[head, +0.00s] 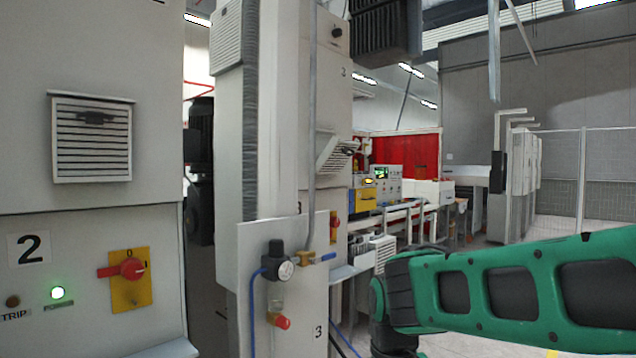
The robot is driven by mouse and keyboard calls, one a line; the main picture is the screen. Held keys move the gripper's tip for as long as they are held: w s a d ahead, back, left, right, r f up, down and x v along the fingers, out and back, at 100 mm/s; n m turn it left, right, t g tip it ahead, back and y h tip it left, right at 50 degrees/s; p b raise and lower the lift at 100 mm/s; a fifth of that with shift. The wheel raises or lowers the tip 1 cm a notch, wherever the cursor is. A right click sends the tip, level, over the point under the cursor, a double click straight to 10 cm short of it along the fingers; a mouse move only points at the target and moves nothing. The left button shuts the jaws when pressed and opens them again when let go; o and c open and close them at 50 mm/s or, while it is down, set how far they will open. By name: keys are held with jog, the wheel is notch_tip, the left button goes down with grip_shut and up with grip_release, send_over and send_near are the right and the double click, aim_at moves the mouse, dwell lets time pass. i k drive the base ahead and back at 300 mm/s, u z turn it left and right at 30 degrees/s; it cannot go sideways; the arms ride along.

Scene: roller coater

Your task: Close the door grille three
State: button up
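A small white louvred grille (333,155) stands out at a tilt from the tall grey cabinet in the middle of the head view, and looks open. A dark part shows at its right edge. I take it for door grille three, as a panel marked 3 (318,333) stands below, but no number is readable on the grille itself. My green arm crosses the lower right of the view. Its end and my gripper are not visible, so I cannot see what the gripper holds.
Another louvred grille (93,138) lies flat on the cabinet marked 2 at left, above a red-and-yellow switch (130,270). A pressure regulator (277,268) with blue hoses and a vertical pipe stand in front of the middle cabinet. Machines and a red screen (408,165) are behind.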

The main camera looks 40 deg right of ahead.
aim_at(333, 159)
jog(key=z, duration=1.05)
jog(key=k, duration=0.65)
jog(key=z, duration=0.4)
jog(key=i, duration=1.3)
jog(key=u, duration=0.45)
